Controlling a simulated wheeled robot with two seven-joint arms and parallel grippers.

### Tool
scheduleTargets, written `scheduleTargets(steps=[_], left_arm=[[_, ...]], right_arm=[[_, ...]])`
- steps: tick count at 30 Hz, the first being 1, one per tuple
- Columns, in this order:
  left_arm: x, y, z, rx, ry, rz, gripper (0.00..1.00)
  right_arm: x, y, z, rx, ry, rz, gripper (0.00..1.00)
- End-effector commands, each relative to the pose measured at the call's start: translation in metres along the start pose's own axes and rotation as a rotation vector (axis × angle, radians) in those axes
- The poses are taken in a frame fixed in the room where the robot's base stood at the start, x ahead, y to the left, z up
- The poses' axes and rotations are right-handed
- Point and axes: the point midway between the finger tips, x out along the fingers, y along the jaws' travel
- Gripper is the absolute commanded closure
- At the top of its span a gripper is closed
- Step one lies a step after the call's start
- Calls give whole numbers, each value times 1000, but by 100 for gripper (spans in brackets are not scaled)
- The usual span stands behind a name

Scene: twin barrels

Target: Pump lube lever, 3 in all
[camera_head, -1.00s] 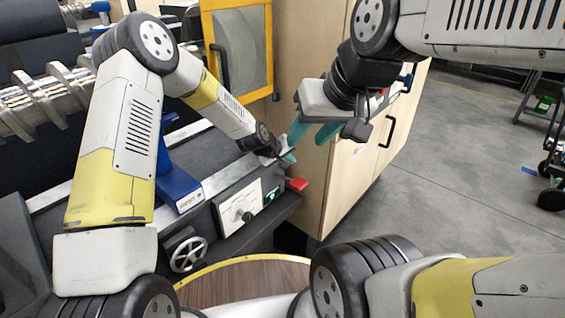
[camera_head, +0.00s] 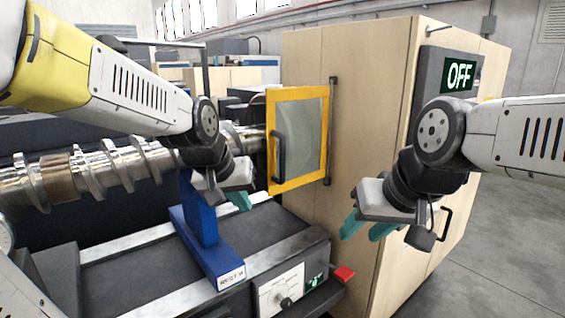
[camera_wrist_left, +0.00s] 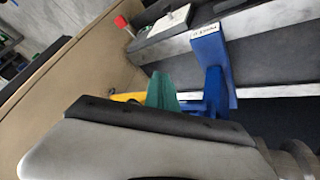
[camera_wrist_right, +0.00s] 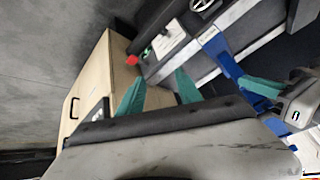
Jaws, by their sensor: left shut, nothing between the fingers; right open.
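No part is clearly marked as the lube lever. A small red piece (camera_head: 344,274) sticks out at the right end of the machine bed, beside the control panel (camera_head: 283,291). It also shows in the left wrist view (camera_wrist_left: 120,21) and the right wrist view (camera_wrist_right: 131,59). My left gripper (camera_head: 240,200) is shut and empty above the bed, near the blue post, apart from the red piece. My right gripper (camera_head: 368,230) is open and empty in front of the wooden cabinet, above the red piece and apart from it. Its spread teal fingers show in the right wrist view (camera_wrist_right: 160,88).
A blue stand (camera_head: 205,240) rises from the bed under a long steel screw shaft (camera_head: 95,172). A yellow-framed guard door (camera_head: 299,138) stands behind my left gripper. The wooden cabinet (camera_head: 375,110) bears a screen reading OFF (camera_head: 460,76). Open floor lies at the right.

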Motion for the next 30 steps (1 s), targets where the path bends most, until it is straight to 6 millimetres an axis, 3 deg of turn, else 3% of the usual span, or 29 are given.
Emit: scheduleTargets(steps=[1,3,9,14,21,27,30], left_arm=[[-21,-8,14,-2,10,-11,100],[-42,-17,34,-1,8,-22,100],[-77,-33,82,-5,-1,-34,100],[-86,-36,98,-5,-7,-34,100],[-86,-36,99,-5,-8,-34,100],[-86,-36,99,-5,-7,-34,100],[-86,-36,99,-5,-7,-34,100]], right_arm=[[0,0,0,0,0,0,58],[0,0,0,0,0,0,58],[0,0,0,0,0,0,58],[0,0,0,0,0,0,58],[0,0,0,0,0,0,58],[5,3,-8,-17,-12,12,98],[14,9,-22,-53,-35,32,100]])
